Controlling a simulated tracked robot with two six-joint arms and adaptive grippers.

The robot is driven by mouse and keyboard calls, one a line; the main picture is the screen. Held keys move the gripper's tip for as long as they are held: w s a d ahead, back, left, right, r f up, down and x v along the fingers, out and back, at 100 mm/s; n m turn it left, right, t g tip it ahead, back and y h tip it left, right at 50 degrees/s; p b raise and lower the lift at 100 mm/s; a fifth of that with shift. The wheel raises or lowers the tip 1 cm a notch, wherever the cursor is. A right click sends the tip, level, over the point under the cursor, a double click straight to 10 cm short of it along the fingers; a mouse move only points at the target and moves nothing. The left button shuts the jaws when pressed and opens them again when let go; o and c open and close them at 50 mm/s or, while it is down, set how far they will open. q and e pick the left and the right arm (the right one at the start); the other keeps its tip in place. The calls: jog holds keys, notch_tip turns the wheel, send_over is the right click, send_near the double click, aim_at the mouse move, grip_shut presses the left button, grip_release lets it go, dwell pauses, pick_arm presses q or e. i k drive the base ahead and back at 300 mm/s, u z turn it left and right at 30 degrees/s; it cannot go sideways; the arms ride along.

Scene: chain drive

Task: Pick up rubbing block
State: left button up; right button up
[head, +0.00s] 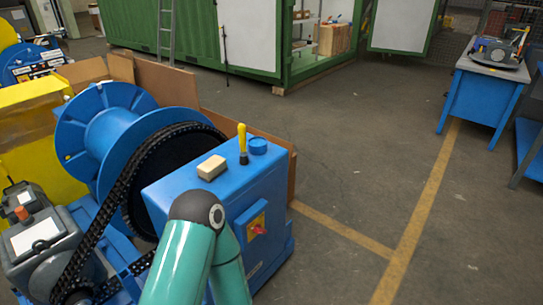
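The rubbing block (212,167) is a small beige block lying flat on top of a blue box-shaped housing (180,192). Its top and near side show, and nothing is touching it. A teal arm of mine with a dark joint reaches up from the bottom edge, in front of the housing and below the block. Neither of my grippers is in view.
On the housing, a yellow-handled tool (242,143) stands upright beside a blue round cap (258,146). A red switch (257,226) is on the housing's side. A chain (121,190) and large blue spool (107,130) are left.

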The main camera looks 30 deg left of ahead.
aim_at(208, 171)
jog(key=u, duration=0.05)
jog(key=i, duration=1.3)
jog(key=u, duration=0.8)
jog(key=k, duration=0.9)
jog(key=u, duration=0.15)
jog(key=i, duration=0.9)
jog(key=z, duration=0.05)
